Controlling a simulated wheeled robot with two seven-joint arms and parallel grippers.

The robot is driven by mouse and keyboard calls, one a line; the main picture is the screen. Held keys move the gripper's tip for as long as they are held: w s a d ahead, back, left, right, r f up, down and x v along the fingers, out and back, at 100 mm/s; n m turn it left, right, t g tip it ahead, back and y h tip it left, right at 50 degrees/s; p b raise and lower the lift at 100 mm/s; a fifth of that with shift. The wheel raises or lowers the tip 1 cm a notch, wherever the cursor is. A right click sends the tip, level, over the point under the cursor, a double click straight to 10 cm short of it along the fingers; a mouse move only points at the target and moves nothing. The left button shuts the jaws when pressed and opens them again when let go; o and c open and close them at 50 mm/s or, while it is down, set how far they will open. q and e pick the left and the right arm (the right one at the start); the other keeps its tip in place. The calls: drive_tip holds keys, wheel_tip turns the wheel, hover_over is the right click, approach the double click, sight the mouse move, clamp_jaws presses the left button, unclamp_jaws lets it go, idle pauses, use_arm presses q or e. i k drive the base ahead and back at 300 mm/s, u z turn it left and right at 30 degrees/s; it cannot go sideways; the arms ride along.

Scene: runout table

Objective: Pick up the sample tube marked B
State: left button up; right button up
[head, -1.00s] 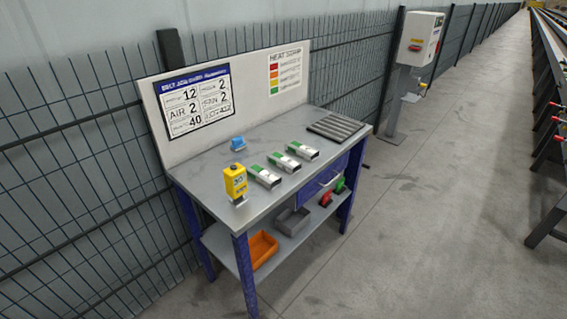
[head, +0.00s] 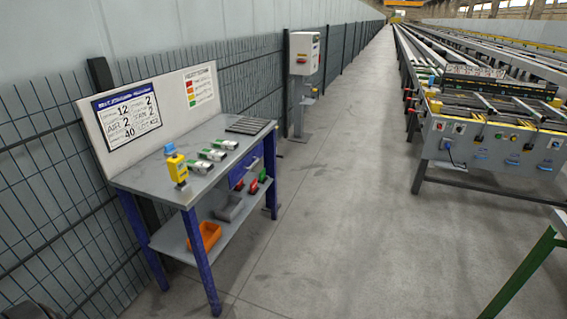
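Several small green-and-white pieces lie in a row on the grey tabletop of the workbench (head: 150,176). They include a near piece (head: 197,167), a middle piece (head: 212,155) and a far piece (head: 225,144). They may be the sample tubes, but any letters on them are too small to read, so I cannot tell which is B. Neither of my grippers shows in the head view.
A yellow device (head: 177,168) stands at the bench's near end, a ribbed rack (head: 250,125) at its far end. An orange bin (head: 204,237) is on the lower shelf. A mesh fence runs behind. A conveyor (head: 500,150) stands right; the floor (head: 330,200) between is clear.

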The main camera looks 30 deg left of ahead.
sight(204, 152)
drive_tip(key=z, duration=0.55)
drive_tip(key=i, duration=2.2)
drive_tip(key=u, duration=0.4)
drive_tip(key=i, duration=1.9)
drive_tip(key=u, duration=1.4)
drive_tip(key=i, duration=0.95)
drive_tip(key=u, duration=1.2)
